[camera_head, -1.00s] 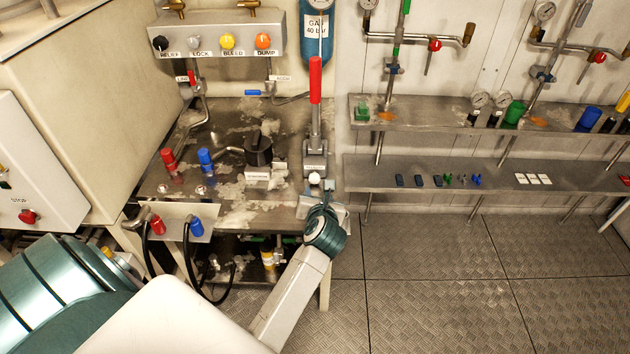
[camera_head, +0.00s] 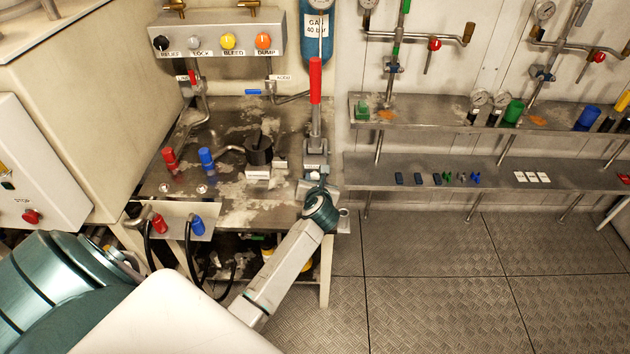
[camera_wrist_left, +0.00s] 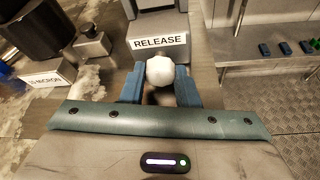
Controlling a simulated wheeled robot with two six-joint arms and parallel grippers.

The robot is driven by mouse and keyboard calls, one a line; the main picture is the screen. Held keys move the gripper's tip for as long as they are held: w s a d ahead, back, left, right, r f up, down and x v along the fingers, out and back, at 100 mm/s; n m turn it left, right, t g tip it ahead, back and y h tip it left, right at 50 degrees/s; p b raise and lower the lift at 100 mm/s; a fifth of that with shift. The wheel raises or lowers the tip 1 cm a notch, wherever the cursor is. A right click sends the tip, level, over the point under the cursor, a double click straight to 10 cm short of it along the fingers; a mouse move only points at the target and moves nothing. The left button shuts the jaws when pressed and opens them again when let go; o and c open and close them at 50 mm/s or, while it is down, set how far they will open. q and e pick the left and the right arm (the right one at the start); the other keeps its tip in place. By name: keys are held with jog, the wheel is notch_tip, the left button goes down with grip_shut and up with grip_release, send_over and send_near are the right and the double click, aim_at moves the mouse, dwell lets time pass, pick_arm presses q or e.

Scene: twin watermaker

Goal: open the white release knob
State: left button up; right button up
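The white release knob (camera_wrist_left: 160,71) is a small round ball in front of the plate marked RELEASE (camera_wrist_left: 158,44) in the left wrist view. My left gripper (camera_wrist_left: 160,78) has one blue finger on each side of the knob. The knob about fills the gap between the fingertips, and I cannot tell whether they press on it. My right gripper is not in view.
A black round cap (camera_head: 258,150) and red and blue fittings (camera_head: 206,160) stand on the bench to the left. The grey shelf (camera_head: 480,175) with small parts is on the right. The floor in front of it is clear.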

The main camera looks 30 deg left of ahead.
pick_arm(q)
jog(key=shift+c, duration=0.9)
jog(key=shift+a+r+n+h+p, duration=0.1)
jog(key=shift+n+h+p, duration=0.3)
jog(key=shift+n, duration=0.2)
jog(key=n+t+h, duration=0.1)
jog(key=n, duration=0.1)
jog(key=shift+s+n+h, duration=0.1)
jog(key=shift+n+h, duration=0.2)
jog(key=shift+n, duration=0.1)
jog(key=o, duration=0.7)
jog(key=v, duration=0.7)
jog(key=b+v, duration=0.1)
jog(key=v, duration=0.2)
jog(key=shift+s, duration=0.4)
